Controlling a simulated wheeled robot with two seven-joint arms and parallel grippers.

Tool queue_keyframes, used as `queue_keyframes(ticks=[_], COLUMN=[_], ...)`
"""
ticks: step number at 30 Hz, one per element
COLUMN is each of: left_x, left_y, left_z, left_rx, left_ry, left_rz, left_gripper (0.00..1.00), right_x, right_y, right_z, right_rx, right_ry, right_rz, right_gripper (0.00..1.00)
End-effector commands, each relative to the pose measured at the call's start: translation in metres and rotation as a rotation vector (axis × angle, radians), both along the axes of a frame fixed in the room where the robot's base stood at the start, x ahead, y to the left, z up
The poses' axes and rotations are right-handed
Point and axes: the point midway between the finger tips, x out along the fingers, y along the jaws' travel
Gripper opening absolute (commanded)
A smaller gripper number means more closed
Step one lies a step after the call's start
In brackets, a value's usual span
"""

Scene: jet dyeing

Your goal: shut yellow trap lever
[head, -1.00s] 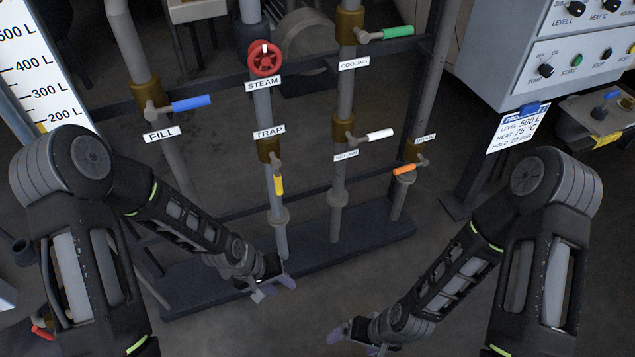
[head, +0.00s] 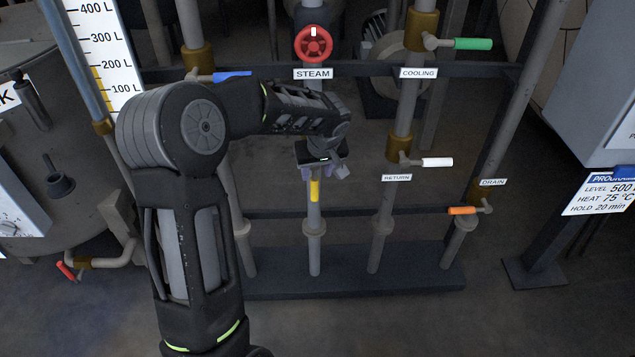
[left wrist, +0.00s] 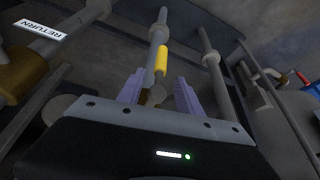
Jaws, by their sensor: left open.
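The yellow trap lever (head: 314,190) points downward along its vertical grey pipe (head: 314,254). My left gripper (head: 322,172) is just above the lever in the head view and covers the valve body and the trap label. In the left wrist view the two purple fingers of the left gripper (left wrist: 158,88) stand apart with nothing between them but the view of the valve. The yellow lever (left wrist: 161,60) shows past the fingertips, between their lines. I cannot tell whether a finger touches it. My right gripper is out of view.
The red steam wheel (head: 313,43) is above my left forearm. The blue fill lever (head: 232,76) is partly behind the arm. The white return lever (head: 437,162) and orange drain lever (head: 462,210) are to the right. A dark crossbar (head: 270,212) runs behind the pipes.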

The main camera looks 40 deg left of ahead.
Motion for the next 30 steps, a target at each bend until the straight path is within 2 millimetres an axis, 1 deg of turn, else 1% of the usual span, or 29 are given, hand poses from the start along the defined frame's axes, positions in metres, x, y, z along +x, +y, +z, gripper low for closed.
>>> queue_keyframes(ticks=[9, 13, 17, 24, 26, 30], left_x=[0.011, 0.016, 0.018, 0.018, 0.018, 0.018], left_y=[0.013, 0.017, 0.02, 0.02, 0.02, 0.02], left_z=[-0.046, -0.059, -0.065, -0.065, -0.065, -0.065], left_rx=[-0.002, -0.002, -0.001, -0.001, -0.001, -0.001], left_ry=[0.003, 0.001, 0.0, 0.0, 0.0, 0.0], left_rz=[0.0, 0.0, 0.0, 0.0, -0.001, -0.001], left_gripper=[0.42, 0.42, 0.42, 0.42, 0.38, 0.27], right_x=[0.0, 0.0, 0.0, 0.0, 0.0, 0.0], right_y=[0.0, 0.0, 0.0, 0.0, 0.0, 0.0], right_z=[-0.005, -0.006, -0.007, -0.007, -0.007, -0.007], right_rx=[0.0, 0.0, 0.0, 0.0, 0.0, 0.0], right_ry=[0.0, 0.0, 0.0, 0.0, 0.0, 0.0], right_rz=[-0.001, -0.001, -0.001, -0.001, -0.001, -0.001], right_gripper=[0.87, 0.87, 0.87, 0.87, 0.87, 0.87])
